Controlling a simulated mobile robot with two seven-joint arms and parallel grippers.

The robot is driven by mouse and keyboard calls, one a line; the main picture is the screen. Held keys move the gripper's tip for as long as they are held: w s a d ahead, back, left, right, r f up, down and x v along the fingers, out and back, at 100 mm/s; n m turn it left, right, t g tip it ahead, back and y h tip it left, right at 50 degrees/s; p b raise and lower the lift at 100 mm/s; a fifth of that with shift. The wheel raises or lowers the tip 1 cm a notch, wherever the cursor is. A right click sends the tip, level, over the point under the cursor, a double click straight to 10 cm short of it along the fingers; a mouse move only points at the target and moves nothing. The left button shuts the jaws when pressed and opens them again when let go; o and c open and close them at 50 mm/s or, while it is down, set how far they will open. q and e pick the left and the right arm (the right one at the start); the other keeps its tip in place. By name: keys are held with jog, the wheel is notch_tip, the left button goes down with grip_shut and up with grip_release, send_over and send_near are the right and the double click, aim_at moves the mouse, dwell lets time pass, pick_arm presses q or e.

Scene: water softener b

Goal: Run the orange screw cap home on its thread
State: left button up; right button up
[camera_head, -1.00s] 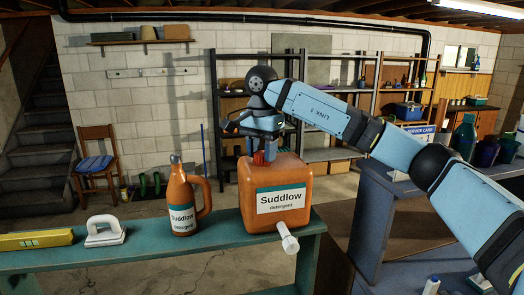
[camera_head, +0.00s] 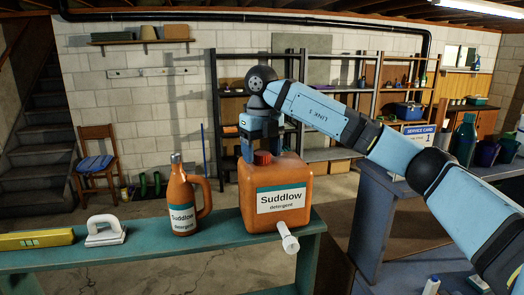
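The screw cap (camera_head: 263,157), which looks red to dark orange, sits over the top of the orange Suddlow jug (camera_head: 232,190). The jug stands upright at the right end of the green bench. My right gripper (camera_head: 262,148) points down at the cap from above, with a finger showing on each side of it. I cannot tell whether the fingers touch the cap or stand apart from it. The thread under the cap is hidden. My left gripper is not in view.
A smaller orange Suddlow bottle (camera_head: 181,192) with a handle stands left of the jug. A white-handled tool (camera_head: 104,231) and a yellow item (camera_head: 37,239) lie farther left. A white spigot (camera_head: 287,238) juts from the jug's front. Grey shelving stands behind.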

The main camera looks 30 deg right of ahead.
notch_tip(320, 180, up, 14)
dwell(0.6)
jog(key=shift+f, duration=0.2)
